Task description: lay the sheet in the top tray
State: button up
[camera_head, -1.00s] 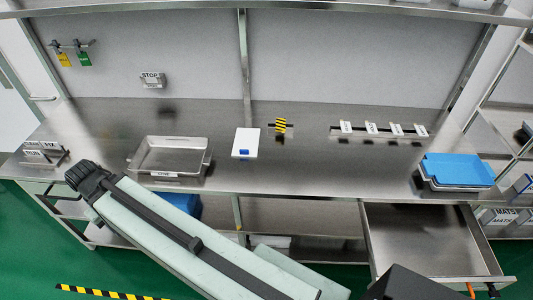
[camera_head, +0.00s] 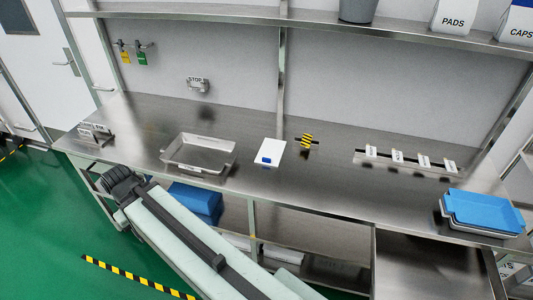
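A stack of trays stands at the right end of the steel bench, with a blue piece (camera_head: 483,210) on top and pale tray edges below it. I cannot tell whether the blue piece is a sheet or a tray. A white flat piece (camera_head: 270,148) with a small blue patch lies mid-bench; I cannot tell whether it is the sheet. A shallow open metal tray (camera_head: 200,153) with a label on its front sits left of it and looks empty. My arm crosses the lower left, ending in a dark joint in front of the bench. My gripper is not in view.
An open drawer (camera_head: 428,265) juts out below the bench at the right. A slotted strip with several labelled tabs (camera_head: 423,161) and a yellow-black striped piece (camera_head: 306,142) are on the bench.

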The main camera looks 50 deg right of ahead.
aim_at(479, 215)
jog(key=u, duration=0.1)
jog(key=i, duration=1)
jog(key=z, duration=0.05)
